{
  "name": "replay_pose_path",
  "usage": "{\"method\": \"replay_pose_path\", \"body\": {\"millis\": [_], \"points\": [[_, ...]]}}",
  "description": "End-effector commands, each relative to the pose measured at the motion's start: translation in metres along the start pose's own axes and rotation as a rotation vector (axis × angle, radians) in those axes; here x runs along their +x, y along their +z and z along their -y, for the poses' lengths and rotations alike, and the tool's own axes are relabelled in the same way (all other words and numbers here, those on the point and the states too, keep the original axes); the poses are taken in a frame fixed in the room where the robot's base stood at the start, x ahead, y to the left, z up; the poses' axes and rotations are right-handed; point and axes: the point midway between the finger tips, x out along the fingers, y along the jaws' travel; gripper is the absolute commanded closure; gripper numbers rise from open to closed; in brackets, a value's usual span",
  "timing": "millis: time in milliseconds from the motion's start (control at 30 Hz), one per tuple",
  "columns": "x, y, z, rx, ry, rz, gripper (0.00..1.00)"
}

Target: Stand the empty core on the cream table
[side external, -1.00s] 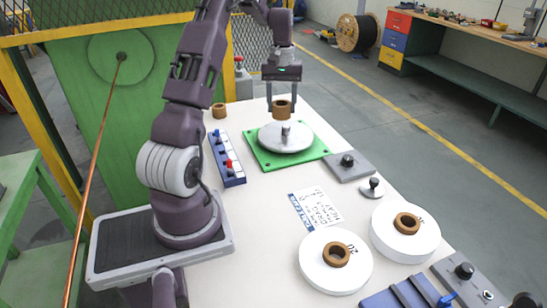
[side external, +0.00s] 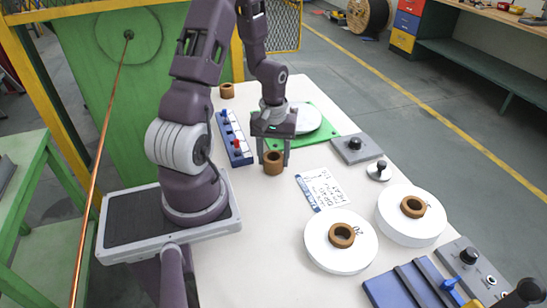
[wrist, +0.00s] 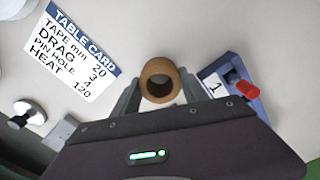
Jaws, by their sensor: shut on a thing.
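My gripper (side external: 273,158) is shut on a brown ring-shaped core (side external: 272,168), which is upright between the two fingers over the cream table (side external: 285,190). In the wrist view the same core (wrist: 160,65) shows its open hole, with a finger on either side. Whether its bottom touches the table I cannot tell. The core is left of the printed table card (side external: 322,188) and right of the blue switch strip (side external: 234,140). Another brown core (side external: 227,91) stands at the table's far left corner.
The green plate (side external: 328,137) with a pale round disc (side external: 309,118) lies behind my gripper. A grey block with a knob (side external: 354,149) and two white rolls with brown cores (side external: 340,258) (side external: 411,228) are to the right. Bare table surrounds the core.

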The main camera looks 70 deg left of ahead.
Motion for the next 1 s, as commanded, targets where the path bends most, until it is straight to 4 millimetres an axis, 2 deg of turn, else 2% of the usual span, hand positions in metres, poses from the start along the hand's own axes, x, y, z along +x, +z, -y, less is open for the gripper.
{"method": "replay_pose_path", "body": {"millis": [333, 367, 467, 800, 867, 1000], "points": [[0.005, 0.000, 0.000, 0.000, 0.000, 0.000, 0.95], [0.005, 0.000, 0.000, 0.000, 0.000, 0.000, 0.47], [0.005, 0.000, 0.000, 0.000, 0.000, -0.001, 0.27], [0.002, -0.001, 0.000, 0.000, 0.000, -0.002, 0.27], [-0.004, -0.001, 0.000, -0.001, 0.001, -0.004, 0.27], [-0.033, -0.002, 0.000, -0.002, 0.002, -0.009, 0.27]]}}
